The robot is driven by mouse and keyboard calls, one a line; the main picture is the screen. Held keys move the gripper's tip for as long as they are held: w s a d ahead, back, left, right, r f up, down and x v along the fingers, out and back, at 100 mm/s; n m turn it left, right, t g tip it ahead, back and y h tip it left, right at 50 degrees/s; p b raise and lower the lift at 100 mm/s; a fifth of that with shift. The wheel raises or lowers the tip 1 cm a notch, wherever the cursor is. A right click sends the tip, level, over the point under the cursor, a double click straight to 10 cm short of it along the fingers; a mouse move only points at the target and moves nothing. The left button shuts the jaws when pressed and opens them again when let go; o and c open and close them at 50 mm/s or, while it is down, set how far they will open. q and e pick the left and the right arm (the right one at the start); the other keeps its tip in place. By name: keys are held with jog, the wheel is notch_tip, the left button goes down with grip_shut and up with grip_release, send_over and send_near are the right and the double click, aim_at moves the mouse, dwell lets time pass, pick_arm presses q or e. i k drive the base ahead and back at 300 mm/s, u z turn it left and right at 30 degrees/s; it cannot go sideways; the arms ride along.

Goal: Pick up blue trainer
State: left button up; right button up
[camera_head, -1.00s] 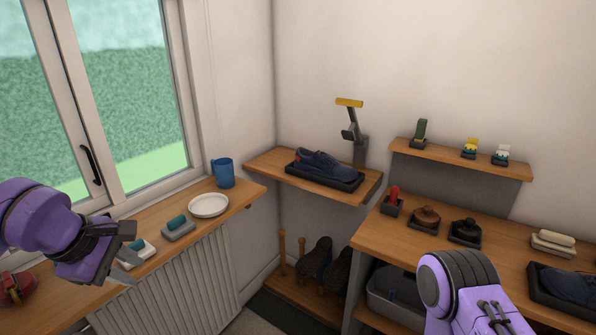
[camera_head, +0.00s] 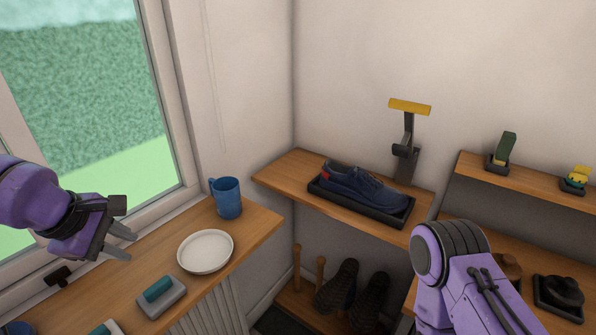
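The blue trainer (camera_head: 362,188) lies on its side-on length in a black tray (camera_head: 398,218) on the wooden corner shelf (camera_head: 285,176). It has a red patch at its left end. My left gripper (camera_head: 124,242) is at the left, above the window sill and well apart from the trainer. Its two fingers are spread and nothing is between them. My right arm comes in at the lower right, but its gripper is out of view.
A blue mug (camera_head: 227,197) and a white plate (camera_head: 205,251) stand on the sill (camera_head: 125,286), with a teal-topped block (camera_head: 161,290) nearer. A yellow-topped stand (camera_head: 408,140) rises behind the trainer. Dark boots (camera_head: 340,284) sit below the shelf.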

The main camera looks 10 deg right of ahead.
aim_at(355, 183)
jog(key=z, duration=0.7)
jog(key=i, duration=0.95)
jog(key=z, duration=0.8)
